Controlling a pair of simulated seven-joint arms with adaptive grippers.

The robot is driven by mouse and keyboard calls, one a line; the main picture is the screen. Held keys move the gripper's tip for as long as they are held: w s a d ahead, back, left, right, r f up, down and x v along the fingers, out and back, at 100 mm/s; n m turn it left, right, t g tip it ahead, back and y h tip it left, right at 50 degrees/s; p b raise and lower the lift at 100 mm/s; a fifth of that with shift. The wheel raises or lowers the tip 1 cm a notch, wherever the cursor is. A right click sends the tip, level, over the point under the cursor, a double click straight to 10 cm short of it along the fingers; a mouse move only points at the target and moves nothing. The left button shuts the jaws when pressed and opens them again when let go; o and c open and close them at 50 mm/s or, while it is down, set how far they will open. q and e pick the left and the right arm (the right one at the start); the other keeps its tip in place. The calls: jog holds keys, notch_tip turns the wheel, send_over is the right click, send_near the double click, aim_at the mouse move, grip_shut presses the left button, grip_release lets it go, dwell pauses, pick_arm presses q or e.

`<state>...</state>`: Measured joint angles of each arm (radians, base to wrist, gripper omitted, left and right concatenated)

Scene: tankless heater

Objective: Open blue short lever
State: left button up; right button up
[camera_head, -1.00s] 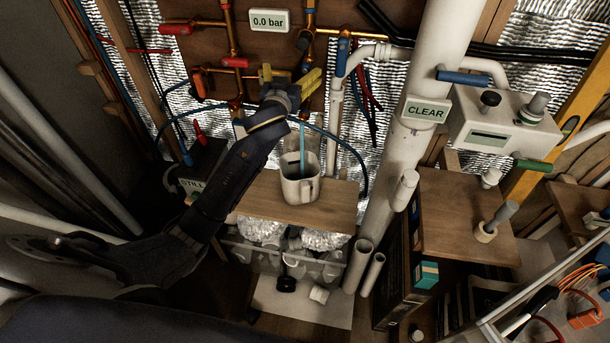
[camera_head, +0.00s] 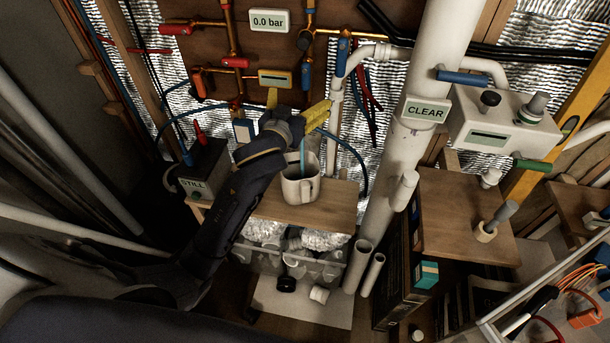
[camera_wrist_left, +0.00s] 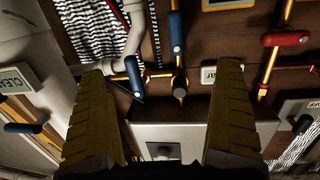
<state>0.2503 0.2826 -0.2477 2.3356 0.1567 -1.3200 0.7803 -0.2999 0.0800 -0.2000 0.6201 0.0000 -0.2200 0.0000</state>
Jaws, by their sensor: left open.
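Several blue levers show, and I cannot tell for certain which is the blue short lever. One blue lever (camera_head: 307,75) hangs on a copper pipe on the brown board; it shows in the left wrist view (camera_wrist_left: 176,35). Another blue lever (camera_head: 342,57) is upright by the white pipe; it also shows in the left wrist view (camera_wrist_left: 134,77). My left gripper (camera_head: 299,103) is open and empty, its yellow fingers spread below the first lever. In the left wrist view the gripper (camera_wrist_left: 161,70) frames both levers, touching neither. My right gripper is out of view.
A grey mug (camera_head: 300,188) stands on a wooden shelf (camera_head: 335,208) just below my left gripper. A white box with levers (camera_head: 505,118) and a thick white pipe (camera_head: 435,60) are to the right. Red levers (camera_head: 176,29) are on the left pipes.

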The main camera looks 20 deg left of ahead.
pick_arm(q)
jog(key=w+d+f+m+g+h, duration=0.2)
jog(key=d+f+m+g, duration=0.2)
jog(key=d+f, duration=0.3)
jog(key=w+d+f+m+g+h, duration=0.2)
jog(key=w+d+f+m+g, duration=0.15)
jog(key=d+f, duration=0.35)
jog(key=s+a+f+m+g+y, duration=0.1)
jog(key=a+f+g, duration=0.2)
jog(key=a+f, duration=0.1)
jog(key=s+a+f+m+g+y, duration=0.1)
jog(key=s+a+f+g, duration=0.1)
jog(key=a+f+g, duration=0.1)
jog(key=s+a+f+m+g+y, duration=0.1)
jog(key=s+a+f+m+g, duration=0.1)
jog(key=a+f, duration=0.3)
jog(key=shift+a+f+g, duration=0.15)
jog(key=shift+a+g, duration=0.25)
jog(key=shift+g, duration=0.25)
jog(key=shift+f, duration=0.85)
jog(key=shift+w+a, duration=0.1)
